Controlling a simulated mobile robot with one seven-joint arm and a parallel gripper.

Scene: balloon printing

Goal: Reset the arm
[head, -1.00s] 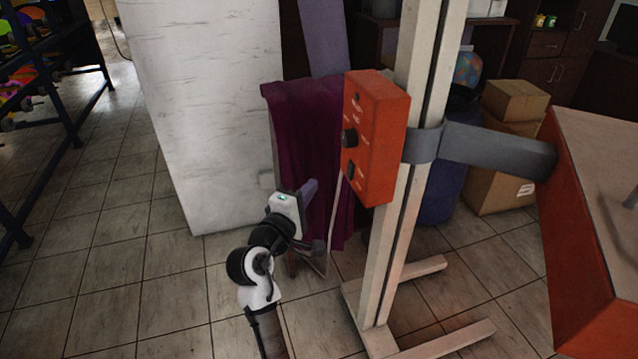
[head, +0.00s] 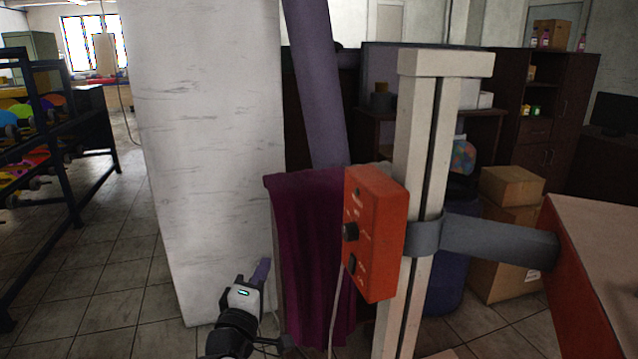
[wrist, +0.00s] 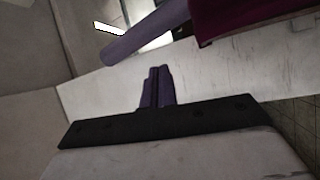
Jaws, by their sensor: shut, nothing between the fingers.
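My gripper (head: 262,271) shows low in the head view, in front of the white pillar and left of the purple cloth. Its purple fingers (wrist: 157,88) are together in the wrist view, with nothing between them. My arm below it runs out of the bottom of the head view. The gripper appears apart from the red control box (head: 371,232) on the pale upright post.
The white pillar (head: 205,150) stands behind my gripper. The purple cloth (head: 312,250) hangs just to its right. The pale post (head: 412,140) carries a grey bracket (head: 500,240) toward a red-sided table (head: 600,230). A dark rack (head: 60,150) stands left; floor between is clear.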

